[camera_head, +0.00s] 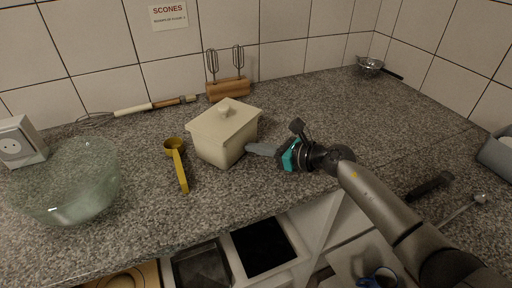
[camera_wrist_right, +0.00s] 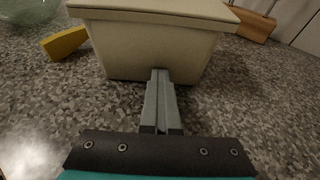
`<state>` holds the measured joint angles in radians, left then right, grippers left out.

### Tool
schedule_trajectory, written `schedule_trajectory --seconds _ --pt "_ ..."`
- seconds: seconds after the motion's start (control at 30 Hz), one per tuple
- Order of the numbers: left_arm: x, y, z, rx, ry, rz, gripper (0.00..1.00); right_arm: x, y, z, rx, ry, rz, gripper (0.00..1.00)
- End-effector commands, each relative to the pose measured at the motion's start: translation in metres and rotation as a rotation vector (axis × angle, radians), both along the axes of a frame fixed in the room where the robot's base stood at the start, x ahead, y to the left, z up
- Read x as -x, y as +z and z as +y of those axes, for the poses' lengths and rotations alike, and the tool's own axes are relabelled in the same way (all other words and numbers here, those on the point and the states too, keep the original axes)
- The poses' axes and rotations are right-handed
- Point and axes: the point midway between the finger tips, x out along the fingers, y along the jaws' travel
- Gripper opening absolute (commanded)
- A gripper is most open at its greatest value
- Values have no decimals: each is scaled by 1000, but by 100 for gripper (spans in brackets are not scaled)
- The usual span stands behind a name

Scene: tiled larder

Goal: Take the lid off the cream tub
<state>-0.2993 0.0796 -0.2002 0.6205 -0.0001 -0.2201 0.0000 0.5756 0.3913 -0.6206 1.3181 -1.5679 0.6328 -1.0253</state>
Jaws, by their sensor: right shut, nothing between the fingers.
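The cream tub (camera_head: 222,150) stands upright on the speckled worktop, left of my right gripper. Its cream lid (camera_head: 227,119), with a small knob on top, sits on it. In the right wrist view the tub's wall (camera_wrist_right: 150,50) fills the upper middle, with the lid's rim (camera_wrist_right: 160,10) cut off at the top. My right gripper (camera_head: 250,149) is shut and empty, low beside the tub's right side. In the wrist view its closed fingertips (camera_wrist_right: 160,74) are at the lower wall; I cannot tell whether they touch it. My left gripper is not in view.
A yellow measuring scoop (camera_head: 180,168) lies just left of the tub, and a glass bowl (camera_head: 68,185) stands farther left. Behind are a whisk (camera_head: 130,111) and a wooden block with beaters (camera_head: 228,88). A sieve (camera_head: 370,67) is far right. The worktop right of the block is clear.

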Motion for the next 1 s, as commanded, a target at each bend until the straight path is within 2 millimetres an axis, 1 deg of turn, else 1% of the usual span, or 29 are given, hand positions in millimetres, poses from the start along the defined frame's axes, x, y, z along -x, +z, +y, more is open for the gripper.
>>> schedule_trajectory --seconds 0.07,0.93,1.0 --pt "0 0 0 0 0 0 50 0 0 0 0 0 0 2" --pt "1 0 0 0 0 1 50 0 0 0 0 0 0 100" --pt "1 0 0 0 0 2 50 0 0 0 0 0 0 100"
